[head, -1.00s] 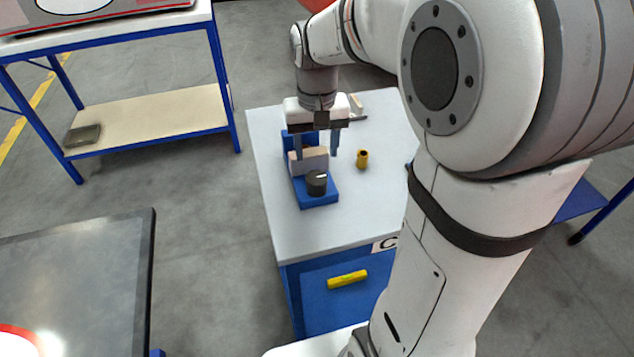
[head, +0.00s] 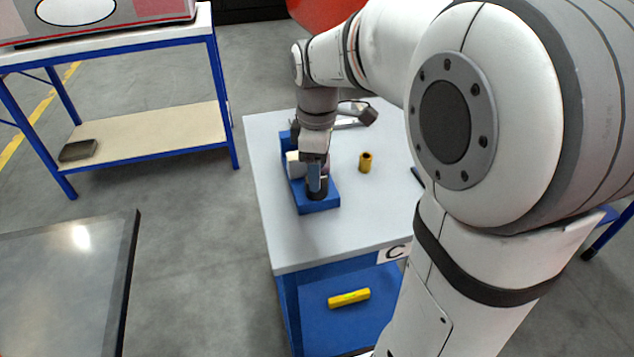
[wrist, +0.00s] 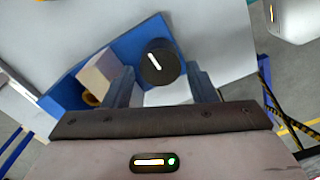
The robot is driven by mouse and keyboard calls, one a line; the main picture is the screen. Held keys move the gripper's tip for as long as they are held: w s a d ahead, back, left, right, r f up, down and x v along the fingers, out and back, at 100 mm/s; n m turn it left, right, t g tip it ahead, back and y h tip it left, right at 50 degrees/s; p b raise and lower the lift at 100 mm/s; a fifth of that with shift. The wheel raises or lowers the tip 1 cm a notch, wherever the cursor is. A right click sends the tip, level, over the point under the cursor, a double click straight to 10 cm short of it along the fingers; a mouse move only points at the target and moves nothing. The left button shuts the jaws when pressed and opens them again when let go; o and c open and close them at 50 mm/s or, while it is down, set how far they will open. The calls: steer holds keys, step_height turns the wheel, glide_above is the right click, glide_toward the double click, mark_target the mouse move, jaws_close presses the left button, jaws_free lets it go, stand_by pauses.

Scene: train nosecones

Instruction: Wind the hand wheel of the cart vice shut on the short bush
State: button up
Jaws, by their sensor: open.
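The cart vice has a blue base (head: 322,206) on the cart top, with a pale jaw block (wrist: 98,75). Its black hand wheel (wrist: 158,64) carries a white mark; in the head view my gripper partly covers it. A brass ring-like part, seemingly the short bush (wrist: 90,99), shows beside the pale block in the wrist view, partly hidden. My gripper (head: 316,188) points down over the wheel end of the vice. In the wrist view its open fingers (wrist: 161,75) stand on either side of the wheel, with gaps visible. I cannot tell whether either touches it.
A brass bush (head: 365,162) stands on the cart top (head: 290,240) right of the vice. A shelved table (head: 150,133) is at left, a dark panel (head: 70,265) at lower left.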

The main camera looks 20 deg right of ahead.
steer(key=shift+f, duration=1.8)
steer(key=c, duration=0.7)
